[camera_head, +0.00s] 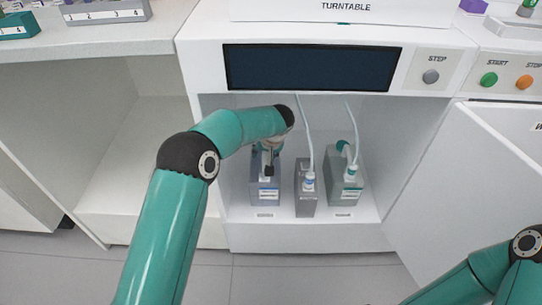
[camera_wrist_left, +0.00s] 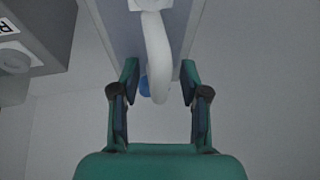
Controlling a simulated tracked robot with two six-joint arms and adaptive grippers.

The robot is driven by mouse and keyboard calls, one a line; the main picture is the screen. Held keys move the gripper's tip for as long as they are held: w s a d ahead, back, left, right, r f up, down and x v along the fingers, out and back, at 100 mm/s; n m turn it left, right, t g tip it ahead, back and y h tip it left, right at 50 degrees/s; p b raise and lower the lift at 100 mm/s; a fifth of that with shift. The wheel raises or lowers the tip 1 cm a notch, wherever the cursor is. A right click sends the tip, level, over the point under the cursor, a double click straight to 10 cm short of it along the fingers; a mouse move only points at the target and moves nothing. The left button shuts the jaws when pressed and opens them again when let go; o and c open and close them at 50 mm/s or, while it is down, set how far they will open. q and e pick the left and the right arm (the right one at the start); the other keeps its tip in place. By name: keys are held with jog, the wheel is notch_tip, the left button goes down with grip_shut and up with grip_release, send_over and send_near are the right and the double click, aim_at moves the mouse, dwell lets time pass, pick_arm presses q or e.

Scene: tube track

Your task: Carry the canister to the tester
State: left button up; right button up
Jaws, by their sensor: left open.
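Three grey canisters stand upright in the open bay under the turntable: a left one (camera_head: 265,192), a narrower middle one (camera_head: 306,201) and a right one (camera_head: 345,190). My left gripper (camera_head: 268,165) is at the top of the left canister, partly hidden by its own arm. In the left wrist view my open gripper (camera_wrist_left: 159,70) has one finger on each side of a curved white handle (camera_wrist_left: 156,45), with gaps on both sides. A small blue part shows behind the handle. Which canister is meant, and the tester, I cannot tell. My right gripper is out of view.
Tubes rise from the middle and right canisters. The bay's side walls and dark display panel (camera_head: 310,68) frame the space. STEP (camera_head: 431,76), START (camera_head: 488,79) and STOP (camera_head: 524,82) buttons sit at the right. An open door (camera_head: 470,175) stands right of the bay.

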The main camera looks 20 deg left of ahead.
pick_arm(q)
jog(key=shift+d+r, duration=0.1)
jog(key=shift+r, duration=0.35)
jog(key=v, duration=0.2)
jog(key=shift+d+r, duration=0.1)
jog(key=shift+r, duration=0.2)
jog(key=s+d, duration=0.8)
jog(key=s, duration=0.1)
jog(key=s+a+f+n+g, duration=0.1)
jog(key=s+a+f+g, duration=0.1)
jog(key=s+a+f, duration=0.4)
jog(key=s+a+f+g+h, duration=0.1)
jog(key=s+a+f+g, duration=0.15)
jog(key=s+f, duration=0.55)
jog(key=s+d+f+g+h, duration=0.1)
jog(key=s+d+f+h, duration=0.25)
jog(key=s, duration=0.45)
jog(key=s+d+f+h, duration=0.3)
jog(key=s+d+f, duration=0.15)
jog(key=s, duration=0.45)
jog(key=w+r+m+t+p, duration=0.1)
jog(key=w+r+t+p, duration=0.1)
jog(key=r+p, duration=3.4)
jog(key=shift+w+m, duration=0.4)
jog(key=shift+w, duration=0.2)
